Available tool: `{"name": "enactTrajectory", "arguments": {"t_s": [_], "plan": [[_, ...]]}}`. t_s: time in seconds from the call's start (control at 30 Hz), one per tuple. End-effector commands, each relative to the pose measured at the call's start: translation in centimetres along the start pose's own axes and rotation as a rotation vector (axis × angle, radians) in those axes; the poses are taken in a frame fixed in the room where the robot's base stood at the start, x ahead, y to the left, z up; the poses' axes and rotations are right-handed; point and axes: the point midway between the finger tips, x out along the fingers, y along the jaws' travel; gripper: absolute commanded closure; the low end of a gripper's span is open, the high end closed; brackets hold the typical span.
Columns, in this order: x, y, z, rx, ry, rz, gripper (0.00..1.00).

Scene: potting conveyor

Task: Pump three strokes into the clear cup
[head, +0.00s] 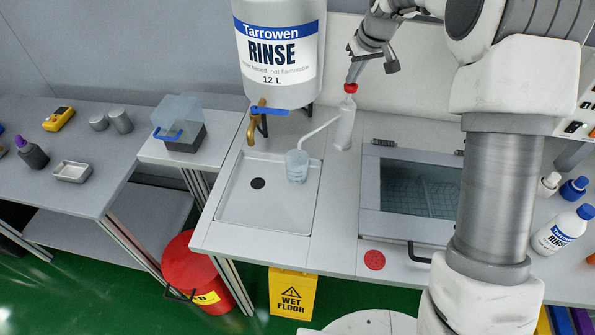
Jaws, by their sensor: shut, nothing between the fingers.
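The clear cup (297,168) stands upright in the shallow sink tray, right of its dark drain. A white pump bottle (344,126) with a red top (350,88) stands on the counter behind it. Its long thin spout slants down to the left and ends over or at the cup's rim. My gripper (353,78) is shut and empty, pointing down right at the red top. I cannot tell whether it touches the top. Any liquid level in the cup is too small to tell.
A large Rinse tank (281,50) with a brass tap (252,127) hangs left of my gripper. The sink tray (232,214) lies below. A glass-lidded basin (416,208) is on the right, with a Rinse bottle (560,232) beyond. A red bin (200,270) and wet-floor sign (292,292) stand below.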

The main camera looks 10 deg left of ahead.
Motion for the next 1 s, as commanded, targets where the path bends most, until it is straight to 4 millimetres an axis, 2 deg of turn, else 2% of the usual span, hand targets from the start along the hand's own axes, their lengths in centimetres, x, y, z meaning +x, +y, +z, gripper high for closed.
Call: {"name": "enactTrajectory", "arguments": {"t_s": [0.33, 0.57, 1.0], "plan": [[1.5, 0.0, 0.7, 0.001, -0.005, -0.001, 1.00], [1.4, 0.0, 0.7, 0.001, -0.007, -0.002, 1.00], [-0.7, 0.0, -0.1, 0.001, -0.007, -0.002, 1.00]]}}
